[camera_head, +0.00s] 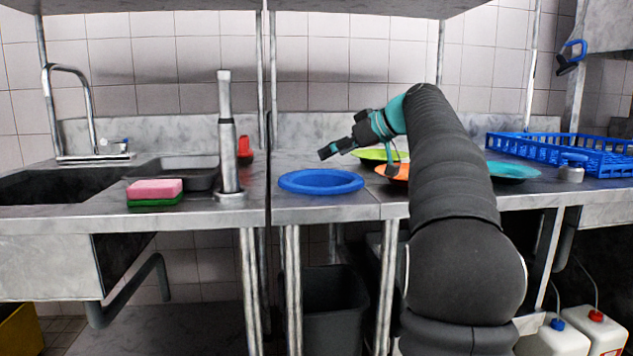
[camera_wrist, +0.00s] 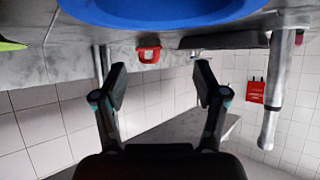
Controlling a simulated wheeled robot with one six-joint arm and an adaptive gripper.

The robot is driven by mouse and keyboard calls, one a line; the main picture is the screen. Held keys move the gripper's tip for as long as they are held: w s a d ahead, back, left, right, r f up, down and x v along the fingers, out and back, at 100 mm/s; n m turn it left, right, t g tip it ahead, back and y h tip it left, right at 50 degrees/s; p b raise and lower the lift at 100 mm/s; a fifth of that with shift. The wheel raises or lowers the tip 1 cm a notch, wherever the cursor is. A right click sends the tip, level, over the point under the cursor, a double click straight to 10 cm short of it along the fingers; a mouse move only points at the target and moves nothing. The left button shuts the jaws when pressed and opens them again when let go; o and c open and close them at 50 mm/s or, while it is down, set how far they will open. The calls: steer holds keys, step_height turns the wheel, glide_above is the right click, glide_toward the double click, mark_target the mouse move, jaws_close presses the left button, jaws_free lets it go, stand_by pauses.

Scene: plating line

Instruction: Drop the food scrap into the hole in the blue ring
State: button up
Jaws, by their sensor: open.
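The blue ring (camera_head: 321,191) lies on the steel counter left of my arm; its edge also crosses the top of the wrist view (camera_wrist: 165,22). My gripper (camera_head: 328,152) is just above and behind the ring in the head view, pointing left. In the wrist view its two fingers (camera_wrist: 161,80) are spread apart, with nothing between them. I cannot make out a food scrap in either view. The inside of the ring looks blue from this low angle, so the hole is not clear.
A green plate (camera_head: 370,154) and an orange plate (camera_head: 393,178) lie near my arm, partly hidden by it. A teal plate (camera_head: 515,170) and a blue rack (camera_head: 560,150) are at right. A pink-and-green sponge (camera_head: 154,191) and the sink are left. A dark bin (camera_head: 335,315) stands below.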

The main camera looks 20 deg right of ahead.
steer(key=v, duration=1.1)
steer(key=shift+s+d+r, duration=0.2)
steer(key=shift+s, duration=0.1)
